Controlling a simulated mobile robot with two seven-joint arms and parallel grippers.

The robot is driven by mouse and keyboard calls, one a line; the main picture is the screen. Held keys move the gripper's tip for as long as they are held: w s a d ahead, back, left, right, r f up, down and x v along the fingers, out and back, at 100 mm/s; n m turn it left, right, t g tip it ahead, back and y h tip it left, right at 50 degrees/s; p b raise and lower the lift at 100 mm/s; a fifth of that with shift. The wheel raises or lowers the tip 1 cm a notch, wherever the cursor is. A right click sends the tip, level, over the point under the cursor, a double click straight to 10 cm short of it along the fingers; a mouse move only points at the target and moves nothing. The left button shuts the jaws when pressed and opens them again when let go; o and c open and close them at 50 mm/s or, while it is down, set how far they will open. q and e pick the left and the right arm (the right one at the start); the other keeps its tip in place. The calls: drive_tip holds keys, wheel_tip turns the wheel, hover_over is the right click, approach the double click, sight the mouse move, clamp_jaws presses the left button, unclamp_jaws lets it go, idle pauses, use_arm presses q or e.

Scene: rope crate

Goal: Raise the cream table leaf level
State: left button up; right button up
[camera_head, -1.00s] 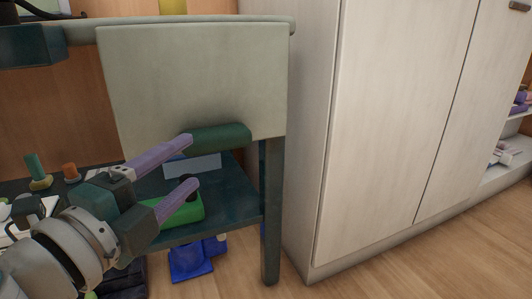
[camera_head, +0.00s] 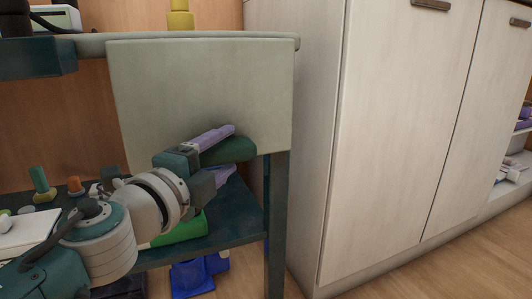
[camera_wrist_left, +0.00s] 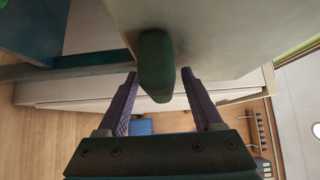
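The cream table leaf (camera_head: 190,90) hangs down vertically from the table's edge. A dark green rounded handle (camera_head: 238,150) is on its lower edge. The handle also shows in the left wrist view (camera_wrist_left: 156,60). My left gripper (camera_head: 229,151) has purple fingers, one above and one below the handle in the head view. In the left wrist view my left gripper (camera_wrist_left: 160,76) is open, with the handle's near end between and just ahead of the fingertips. Gaps show on both sides of it. The right gripper is not in view.
A dark teal lower shelf (camera_head: 240,208) and table leg (camera_head: 276,225) stand beneath the leaf. A green object (camera_head: 185,230) lies on the shelf, and a blue object (camera_head: 192,278) is on the floor below. A pale cabinet (camera_head: 385,130) stands close on the right.

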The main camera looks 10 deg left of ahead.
use_arm(q)
clamp_jaws()
idle(0.3)
idle(1.0)
